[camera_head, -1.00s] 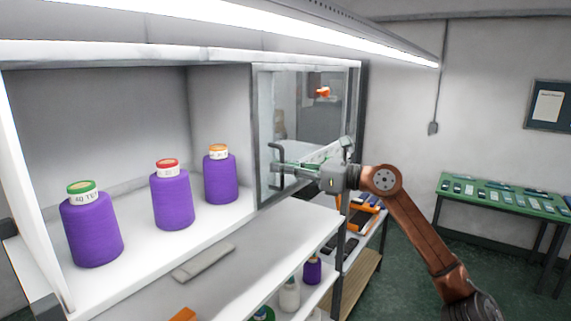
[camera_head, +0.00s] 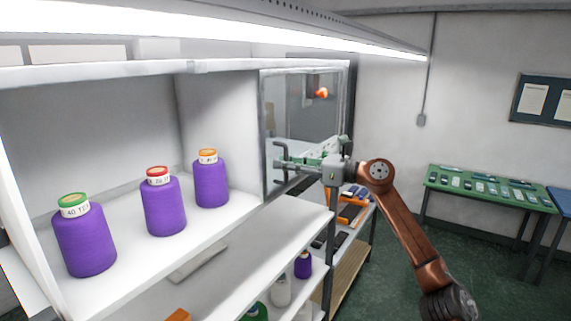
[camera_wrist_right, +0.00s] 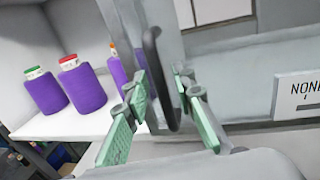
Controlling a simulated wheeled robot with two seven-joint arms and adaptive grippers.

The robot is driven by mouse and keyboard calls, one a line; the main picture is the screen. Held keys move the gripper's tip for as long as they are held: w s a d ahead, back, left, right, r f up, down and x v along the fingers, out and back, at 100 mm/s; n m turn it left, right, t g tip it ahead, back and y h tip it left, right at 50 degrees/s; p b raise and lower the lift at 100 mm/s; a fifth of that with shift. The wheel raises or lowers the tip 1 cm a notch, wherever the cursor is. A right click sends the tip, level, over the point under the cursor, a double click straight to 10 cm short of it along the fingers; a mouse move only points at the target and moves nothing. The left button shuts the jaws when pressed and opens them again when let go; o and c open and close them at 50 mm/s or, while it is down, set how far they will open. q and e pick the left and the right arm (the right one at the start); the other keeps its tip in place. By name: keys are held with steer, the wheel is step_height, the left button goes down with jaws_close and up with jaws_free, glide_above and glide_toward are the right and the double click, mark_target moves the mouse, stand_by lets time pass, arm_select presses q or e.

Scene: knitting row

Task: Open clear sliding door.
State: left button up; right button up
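The clear sliding door (camera_head: 305,118), a see-through pane in a grey frame, covers the right end of the white cabinet; the left part is uncovered. Its dark bow handle (camera_head: 276,152) is on the door's left edge. My right gripper (camera_head: 283,163) is at this handle, reaching in from the right. In the right wrist view the handle (camera_wrist_right: 153,60) stands between the two green-padded fingers (camera_wrist_right: 165,95). The fingers are apart, with a gap visible beside the handle; whether one touches it I cannot tell. My left gripper is not in view.
Three purple thread cones (camera_head: 163,207) stand inside the cabinet's open part. A white shelf (camera_head: 260,255) juts out below, with more cones beneath. A rack with orange items (camera_head: 350,213) stands right of it. A green table (camera_head: 490,188) is by the far wall.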

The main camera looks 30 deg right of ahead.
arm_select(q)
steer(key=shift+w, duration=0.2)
arm_select(e)
steer(key=v, duration=1.2)
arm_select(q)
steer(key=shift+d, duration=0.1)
arm_select(e)
steer(key=shift+w+d+f, duration=0.1)
steer(key=shift+d, duration=0.05)
